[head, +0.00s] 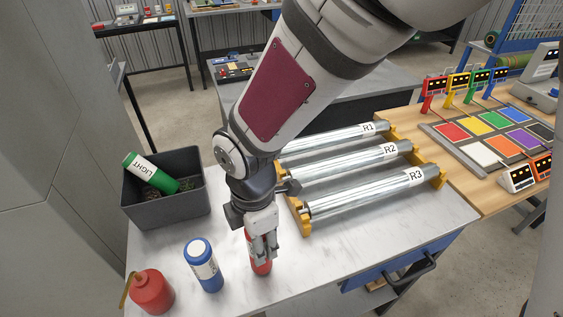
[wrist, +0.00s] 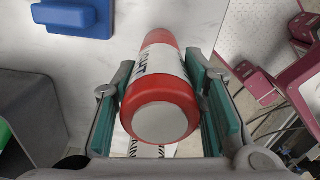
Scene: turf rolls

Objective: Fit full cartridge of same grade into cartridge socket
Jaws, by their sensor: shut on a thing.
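My gripper (head: 262,248) points down over the white marble worktop. It is shut on a red cartridge (head: 260,264), which hangs low and close to the worktop; I cannot tell if it touches. In the wrist view the red cartridge (wrist: 165,105) lies between the green finger pads, its round pale end cap facing the camera and its white label partly visible. A blue cartridge (head: 203,266) with a white label stands upright to the left of my gripper. A green cartridge (head: 150,172) marked LIGHT leans in a dark grey bin (head: 175,215). I cannot make out a cartridge socket.
A red oil can (head: 152,291) stands at the worktop's front left. Metal rollers marked R1, R2 and R3 (head: 375,193) lie in yellow holders at the right. A blue block-like thing (wrist: 75,15) shows in the wrist view.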

